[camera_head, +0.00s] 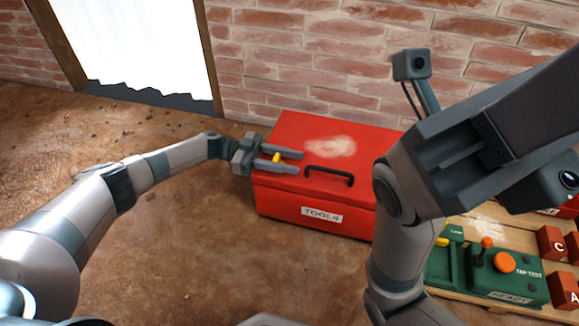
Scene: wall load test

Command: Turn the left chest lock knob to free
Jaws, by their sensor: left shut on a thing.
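The red tool chest (280,208) stands on the dirt floor against the brick wall, lid down, with a black handle (329,175) and a "TOOLS" label. A small yellow knob (277,157) shows at the chest's left end. My left gripper (284,161) is at that end, its two grey fingers on either side of the knob and shut on it. The knob's lower part is hidden by the fingers. My right arm is raised over the chest's right side and hides part of it; its fingertips are not in view.
A green test box (485,275) with an orange button (504,262) and a lever stands on a wooden pallet (470,240) at lower right, beside red lettered blocks (551,243). A bright doorway (135,45) opens at upper left. The floor in front of the chest is clear.

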